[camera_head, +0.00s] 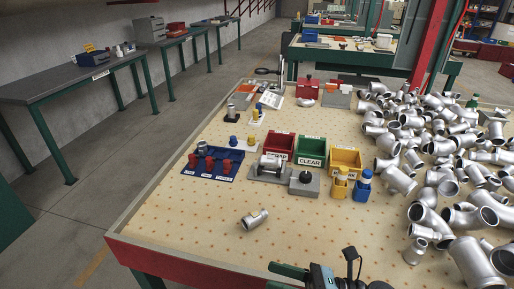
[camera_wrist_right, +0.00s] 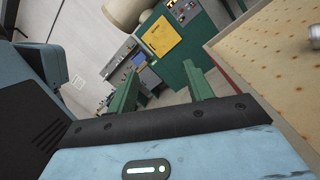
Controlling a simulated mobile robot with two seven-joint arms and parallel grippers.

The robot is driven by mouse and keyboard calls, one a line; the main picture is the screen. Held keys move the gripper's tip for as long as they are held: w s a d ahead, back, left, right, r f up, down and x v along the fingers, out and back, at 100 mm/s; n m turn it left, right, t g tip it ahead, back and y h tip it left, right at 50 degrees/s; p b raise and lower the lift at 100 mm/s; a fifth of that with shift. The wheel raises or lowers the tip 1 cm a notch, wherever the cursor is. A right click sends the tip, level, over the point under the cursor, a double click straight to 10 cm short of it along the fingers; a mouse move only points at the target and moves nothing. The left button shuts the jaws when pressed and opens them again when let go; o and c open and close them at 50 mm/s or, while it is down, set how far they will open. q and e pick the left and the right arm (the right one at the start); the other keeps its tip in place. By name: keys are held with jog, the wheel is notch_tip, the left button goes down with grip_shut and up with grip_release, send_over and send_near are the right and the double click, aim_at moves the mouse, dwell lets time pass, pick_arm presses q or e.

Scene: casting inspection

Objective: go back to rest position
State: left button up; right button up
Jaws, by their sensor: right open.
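My right gripper (camera_wrist_right: 160,95) shows in the right wrist view with its two green fingers wide apart and nothing between them. In the head view part of my right gripper (camera_head: 290,272) shows at the bottom edge, over the near edge of the workbench (camera_head: 205,240). A single grey metal pipe casting (camera_head: 254,219) lies on the bench beyond it, apart from the gripper. My left gripper is in neither view.
A large pile of pipe castings (camera_head: 425,165) covers the bench's right side. Red (camera_head: 279,146), green (camera_head: 311,151) and yellow (camera_head: 345,161) bins stand mid-bench, near a blue tray (camera_head: 212,165) with red parts. The near left bench is mostly clear.

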jog(key=s+d+f+m+t+h, duration=0.1)
jog(key=d+f+m+t+h, duration=0.45)
jog(key=m, duration=0.85)
jog(key=s+d+f+m+t+h, duration=0.1)
jog(key=d+f+m+t+h, duration=0.45)
jog(key=m, duration=0.95)
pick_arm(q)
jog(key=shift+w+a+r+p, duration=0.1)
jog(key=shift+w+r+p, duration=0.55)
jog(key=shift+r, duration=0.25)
pick_arm(e)
jog(key=s+d+f+m+g+h, duration=0.2)
jog(key=s+f+m+g+h, duration=0.1)
jog(key=s+f+m, duration=0.4)
jog(key=s+d+f+m+g+h, duration=0.2)
jog(key=s+f+m+g+h, duration=0.1)
jog(key=s+f+m, duration=0.4)
jog(key=s, duration=0.3)
jog(key=shift+d+f+g, duration=0.25)
jog(key=shift+f+g, duration=0.05)
jog(key=shift+f, duration=0.05)
jog(key=shift+s, duration=0.1)
